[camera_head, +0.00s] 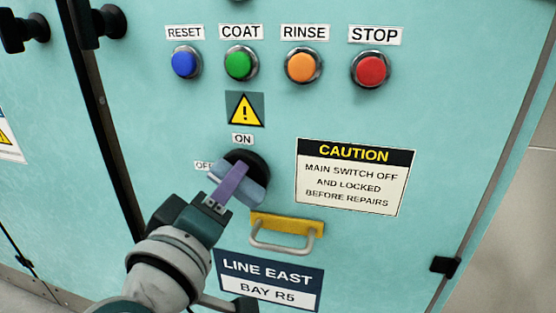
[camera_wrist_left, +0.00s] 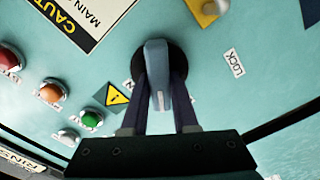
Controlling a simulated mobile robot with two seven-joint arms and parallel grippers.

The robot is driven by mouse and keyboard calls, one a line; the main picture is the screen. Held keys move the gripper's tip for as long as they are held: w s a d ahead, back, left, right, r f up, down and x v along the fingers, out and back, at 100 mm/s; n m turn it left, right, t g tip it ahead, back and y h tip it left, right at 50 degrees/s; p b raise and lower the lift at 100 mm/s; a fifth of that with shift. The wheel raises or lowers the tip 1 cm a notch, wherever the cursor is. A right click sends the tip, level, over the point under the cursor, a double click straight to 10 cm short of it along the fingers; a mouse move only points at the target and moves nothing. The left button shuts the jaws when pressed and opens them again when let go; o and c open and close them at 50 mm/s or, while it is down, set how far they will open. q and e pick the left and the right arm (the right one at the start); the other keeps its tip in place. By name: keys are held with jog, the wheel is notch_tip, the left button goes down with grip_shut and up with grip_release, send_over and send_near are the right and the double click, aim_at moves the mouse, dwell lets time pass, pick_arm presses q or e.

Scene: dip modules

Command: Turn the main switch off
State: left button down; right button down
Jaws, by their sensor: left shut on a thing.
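The main switch (camera_head: 262,160) is a round black knob with a blue-grey handle, set on the teal cabinet door below the ON label (camera_head: 242,139). The OFF label (camera_head: 204,165) is to its left, partly covered. My left gripper (camera_head: 232,184) reaches in from the lower left and is shut on the handle. In the left wrist view the handle (camera_wrist_left: 157,70) stands between the two dark fingers (camera_wrist_left: 160,100), and a LOCK label (camera_wrist_left: 234,62) shows beside the knob. Which label the handle points to is hard to tell. My right gripper is not in view.
Blue, green, orange and red buttons (camera_head: 371,70) line the panel above. A yellow-backed metal handle (camera_head: 285,226) sticks out just below right of the switch. A caution sign (camera_head: 355,176) is at right. Dark latches (camera_head: 445,266) sit at the door edges.

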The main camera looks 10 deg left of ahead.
pick_arm(q)
jog(key=n+b, duration=0.1)
jog(key=n, duration=0.6)
jog(key=shift+f, duration=0.2)
dwell(0.5)
jog(key=c, duration=0.7)
grip_release()
jog(key=s, duration=0.3)
jog(key=s+p, duration=0.1)
jog(key=s, duration=0.6)
jog(key=shift+a+p, duration=0.25)
jog(key=shift+p, duration=0.05)
